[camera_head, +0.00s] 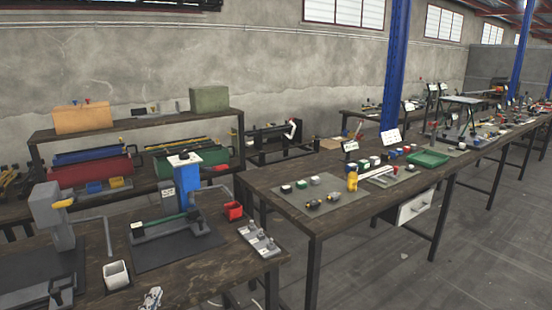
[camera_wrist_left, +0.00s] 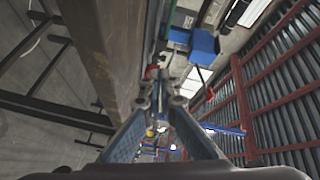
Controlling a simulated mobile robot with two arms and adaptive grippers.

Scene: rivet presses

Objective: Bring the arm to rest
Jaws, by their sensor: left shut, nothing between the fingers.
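My left gripper (camera_head: 151,298) shows only as a small grey piece at the bottom edge of the head view, in front of the wooden bench's near edge. In the left wrist view, its two blue-grey fingers (camera_wrist_left: 161,98) come in from below and meet near the middle. They are shut with nothing between them. A dark wooden bench edge (camera_wrist_left: 100,50) runs beside the fingers on the left. The rest of the left arm is out of the head view. My right gripper is in neither view.
A second bench (camera_head: 290,207) with a green tray (camera_head: 428,158) stands to the right. Grey floor (camera_head: 440,265) is clear at the lower right.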

